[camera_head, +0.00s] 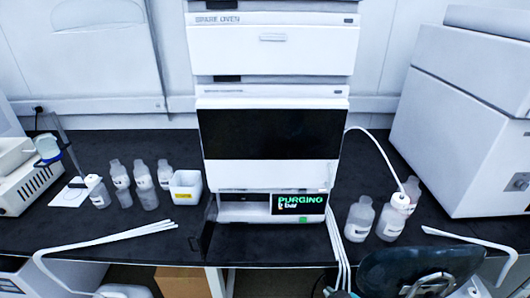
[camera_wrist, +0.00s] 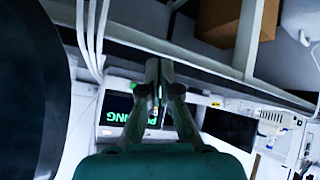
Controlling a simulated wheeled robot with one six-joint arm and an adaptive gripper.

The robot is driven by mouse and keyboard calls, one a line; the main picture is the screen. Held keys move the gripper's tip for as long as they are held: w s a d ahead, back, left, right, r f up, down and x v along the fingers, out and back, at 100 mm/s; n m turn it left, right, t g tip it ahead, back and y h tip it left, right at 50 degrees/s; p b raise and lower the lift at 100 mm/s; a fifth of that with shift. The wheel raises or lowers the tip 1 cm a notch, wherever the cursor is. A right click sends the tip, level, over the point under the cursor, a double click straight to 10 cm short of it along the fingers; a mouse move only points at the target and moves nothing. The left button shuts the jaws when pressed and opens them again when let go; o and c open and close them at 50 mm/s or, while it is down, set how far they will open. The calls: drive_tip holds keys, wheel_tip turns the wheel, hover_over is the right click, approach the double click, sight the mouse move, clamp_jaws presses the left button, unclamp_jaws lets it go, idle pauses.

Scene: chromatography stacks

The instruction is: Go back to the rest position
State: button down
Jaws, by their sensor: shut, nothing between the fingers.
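My gripper (camera_wrist: 159,70) shows in the wrist view with its two fingers together and nothing between them. Its fingers point toward the bench's front edge, and the picture is turned over. Behind the fingers is the lit green "PURGING" display (camera_wrist: 118,110), partly covered by them. In the head view the chromatography stack (camera_head: 270,175) stands in the middle of the bench, with the same display (camera_head: 300,202) low on its front. I cannot make out my gripper's fingers in the head view.
The black bench (camera_head: 120,235) carries several bottles (camera_head: 145,185) and a white tub (camera_head: 186,186) on the left. More bottles (camera_head: 360,217) stand on the right, beside a large white instrument (camera_head: 460,120). White tubes (camera_head: 340,245) hang over the front edge. A cardboard box (camera_wrist: 228,25) is below the bench.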

drive_tip(key=s+f+m+t+h, duration=0.1)
drive_tip(key=s+m, duration=0.1)
drive_tip(key=s, duration=0.8)
drive_tip(key=s+f+m+t+h, duration=0.1)
drive_tip(key=s+f+m+t, duration=0.1)
drive_tip(key=s, duration=0.9)
drive_tip(key=s+r+m+t, duration=0.2)
drive_tip(key=s+r, duration=1.1)
drive_tip(key=s, duration=0.4)
drive_tip(key=shift+s+m+h, duration=0.15)
drive_tip(key=shift+m+h, duration=0.15)
drive_tip(key=shift+a, duration=0.1)
